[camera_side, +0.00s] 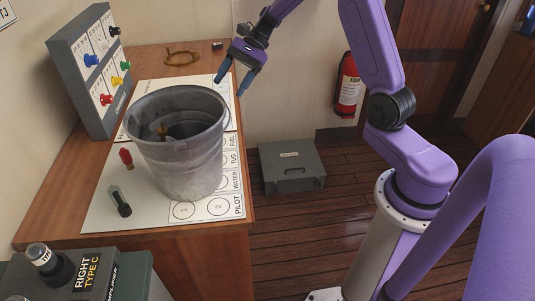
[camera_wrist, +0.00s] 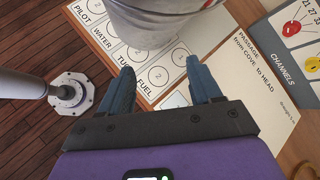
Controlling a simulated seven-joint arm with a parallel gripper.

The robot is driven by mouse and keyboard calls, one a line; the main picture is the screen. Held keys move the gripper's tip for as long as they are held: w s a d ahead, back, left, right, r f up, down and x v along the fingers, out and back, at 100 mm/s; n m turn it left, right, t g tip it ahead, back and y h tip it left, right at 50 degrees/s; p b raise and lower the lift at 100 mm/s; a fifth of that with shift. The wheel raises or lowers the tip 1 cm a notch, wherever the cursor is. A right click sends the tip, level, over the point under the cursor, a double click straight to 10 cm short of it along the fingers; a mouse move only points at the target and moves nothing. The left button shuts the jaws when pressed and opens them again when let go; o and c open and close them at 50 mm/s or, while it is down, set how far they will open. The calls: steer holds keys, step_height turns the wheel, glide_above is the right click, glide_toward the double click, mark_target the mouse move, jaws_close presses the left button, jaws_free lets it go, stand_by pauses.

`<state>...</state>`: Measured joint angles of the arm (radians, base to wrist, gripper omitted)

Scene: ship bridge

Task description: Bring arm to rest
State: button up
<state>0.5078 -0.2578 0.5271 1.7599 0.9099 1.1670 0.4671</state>
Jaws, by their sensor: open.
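My gripper (camera_side: 235,83) hangs in the air above the back right of the desk, behind and to the right of a grey metal bucket (camera_side: 187,165). Its two blue fingers are apart with nothing between them. In the wrist view, my gripper (camera_wrist: 164,92) shows both fingers spread over the white chart sheet (camera_wrist: 232,38), with the bucket (camera_wrist: 160,22) just ahead of the fingertips. My purple arm reaches in from the right in the side view.
A grey case (camera_side: 292,168) lies on the floor. A fire extinguisher (camera_side: 347,88) hangs on the wall.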

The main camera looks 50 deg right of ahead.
steer(key=s+a+r+n+g+h, duration=0.1)
steer(key=s+a+r+n+h, duration=0.2)
steer(key=s+n, duration=0.35)
steer(key=s+a+r+n+g+h, duration=0.1)
steer(key=s+a+r+n+h, duration=0.2)
steer(key=s+n, duration=0.35)
steer(key=s+f+n+h, duration=0.1)
steer(key=s+f+n, duration=0.1)
steer(key=s+n, duration=0.5)
steer(key=s+a+f+n+h, duration=0.1)
steer(key=s+f+n, duration=0.2)
steer(key=s, duration=1.2)
steer(key=n, duration=0.3)
steer(key=shift+s+f+n+t+h, duration=0.15)
steer(key=shift+f+n+t+h, duration=0.1)
steer(key=shift+n+t+h, duration=0.15)
